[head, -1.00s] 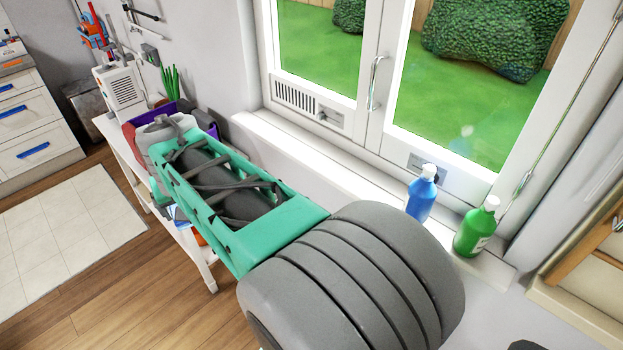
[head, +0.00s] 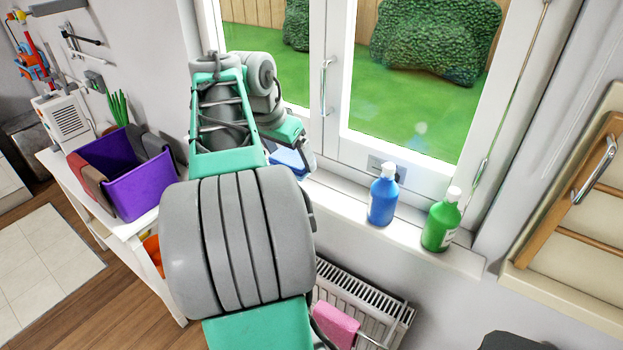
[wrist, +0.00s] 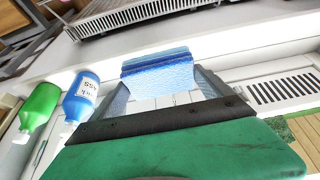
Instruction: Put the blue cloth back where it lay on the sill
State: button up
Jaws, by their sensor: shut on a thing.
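The blue cloth (head: 288,160) is folded in layers and partly hidden behind my arm in the head view. In the wrist view the cloth (wrist: 158,72) sits between the two fingers of my gripper (wrist: 162,86), which is shut on it. In the head view my gripper (head: 303,150) is over the left part of the white window sill (head: 345,203), close to the window. I cannot tell whether the cloth touches the sill. The sill's far left end is hidden by my arm.
A blue bottle (head: 383,196) and a green bottle (head: 441,222) stand on the sill to the right. A radiator (head: 362,300) with a pink cloth (head: 336,323) is below. A purple bin (head: 128,180) with cloths over its rim stands on the left table. The sill between gripper and blue bottle is clear.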

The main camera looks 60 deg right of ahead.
jog(key=d+f, duration=0.2)
jog(key=s+d+f, duration=0.1)
jog(key=d+f, duration=0.1)
jog(key=s+d+f, duration=0.1)
jog(key=d+f, duration=0.1)
jog(key=shift+s+d+f+p, duration=0.2)
jog(key=shift+f+p, duration=0.1)
jog(key=shift+p, duration=0.1)
notch_tip(320, 180, down, 3)
jog(key=shift+d+r+p, duration=0.15)
jog(key=shift+p, duration=0.35)
jog(key=shift+f, duration=0.45)
jog(key=o, duration=1.5)
jog(key=shift+r, duration=0.15)
